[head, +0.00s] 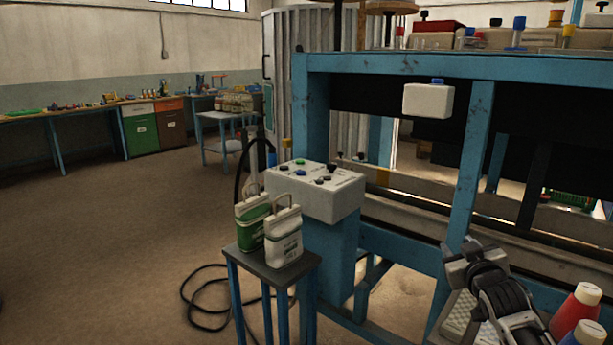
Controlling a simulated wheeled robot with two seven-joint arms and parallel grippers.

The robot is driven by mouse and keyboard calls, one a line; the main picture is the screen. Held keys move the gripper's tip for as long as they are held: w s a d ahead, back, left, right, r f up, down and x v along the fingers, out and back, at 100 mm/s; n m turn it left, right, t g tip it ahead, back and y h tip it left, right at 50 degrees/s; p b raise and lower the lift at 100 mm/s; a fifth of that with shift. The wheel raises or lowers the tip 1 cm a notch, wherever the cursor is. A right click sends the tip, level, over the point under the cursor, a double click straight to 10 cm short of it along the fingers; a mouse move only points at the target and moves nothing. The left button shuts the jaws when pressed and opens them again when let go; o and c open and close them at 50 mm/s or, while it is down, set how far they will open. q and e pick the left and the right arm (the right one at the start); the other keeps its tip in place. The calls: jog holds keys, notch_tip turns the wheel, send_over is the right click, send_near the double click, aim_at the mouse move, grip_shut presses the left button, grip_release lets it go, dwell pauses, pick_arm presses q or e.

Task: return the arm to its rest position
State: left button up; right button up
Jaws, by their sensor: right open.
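My right gripper (462,250) is at the lower right, in front of the blue machine frame. Its jaws are open and I see nothing between them. My dark, jointed right arm (500,290) runs from it down to the bottom edge. A green and white sack (252,222) and a white sack (284,238) with a handle-like top stand upright side by side on a small dark-topped stand (270,270). They are well to the left of the right gripper and apart from it. My left gripper does not show.
The blue machine frame (462,190) fills the right side. A pale control box (318,190) with buttons stands behind the sacks. Red and blue-white bottles (575,310) are close to my right arm. A black cable (200,305) lies on the floor. The left floor is open.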

jog(key=s+a+f+g+y, duration=0.1)
jog(key=s+a+f, duration=0.2)
jog(key=s+f, duration=0.15)
jog(key=s+a+f+g+y, duration=0.1)
jog(key=s+a+f, duration=0.2)
jog(key=f, duration=0.3)
jog(key=s+a+f+g+y, duration=0.1)
jog(key=s+a+f, duration=0.3)
jog(key=s, duration=0.5)
jog(key=s+a+f+g, duration=0.2)
jog(key=s+a+f, duration=0.2)
jog(key=s, duration=0.6)
jog(key=s+a+f+g+y, duration=0.1)
jog(key=s+a+f, duration=0.3)
jog(key=s, duration=0.6)
jog(key=shift+s+f+y, duration=0.2)
jog(key=shift+f+y, duration=0.1)
jog(key=shift+f, duration=0.5)
jog(key=shift+a, duration=0.1)
jog(key=shift+c, duration=0.3)
